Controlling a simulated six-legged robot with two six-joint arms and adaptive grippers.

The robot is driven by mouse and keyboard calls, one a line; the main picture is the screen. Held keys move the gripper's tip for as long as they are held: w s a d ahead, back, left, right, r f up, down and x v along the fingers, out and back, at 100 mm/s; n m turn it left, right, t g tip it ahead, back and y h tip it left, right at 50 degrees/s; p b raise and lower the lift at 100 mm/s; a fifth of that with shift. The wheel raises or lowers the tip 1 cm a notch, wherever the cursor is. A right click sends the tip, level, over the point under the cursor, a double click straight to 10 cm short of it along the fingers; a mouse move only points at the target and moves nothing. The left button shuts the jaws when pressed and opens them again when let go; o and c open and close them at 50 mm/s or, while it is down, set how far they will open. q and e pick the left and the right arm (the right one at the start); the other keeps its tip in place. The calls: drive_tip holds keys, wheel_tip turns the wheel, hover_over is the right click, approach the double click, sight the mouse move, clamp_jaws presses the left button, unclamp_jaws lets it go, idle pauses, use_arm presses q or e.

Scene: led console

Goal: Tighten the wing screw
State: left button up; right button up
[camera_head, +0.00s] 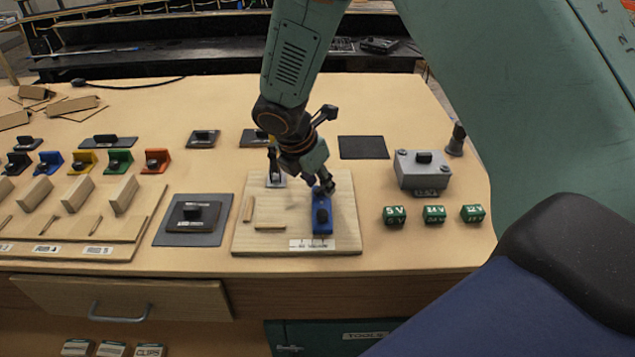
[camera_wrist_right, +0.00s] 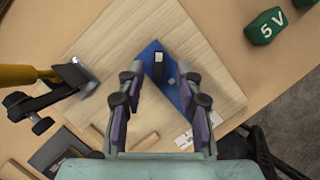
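A blue block (camera_head: 322,226) lies on the light wooden board (camera_head: 345,240). A black raised piece (camera_head: 321,214), which may be the wing screw, stands on it. In the wrist view the blue block (camera_wrist_right: 172,91) and the black piece (camera_wrist_right: 158,66) show beyond and between my fingertips. My right gripper (camera_head: 318,187) hangs over the far end of the block; its fingers (camera_wrist_right: 162,82) are apart with nothing held. Whether a finger touches the block cannot be told. My left gripper is out of view.
A dark pad (camera_head: 168,238) lies left.

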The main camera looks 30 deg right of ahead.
drive_tip(key=shift+w+d+f, duration=0.15)
drive_tip(key=shift+w+f, duration=0.05)
drive_tip(key=shift+f, duration=0.1)
drive_tip(key=shift+s, duration=0.1)
drive_tip(key=shift+r, duration=0.15)
drive_tip(key=c, duration=0.3)
clamp_jaws()
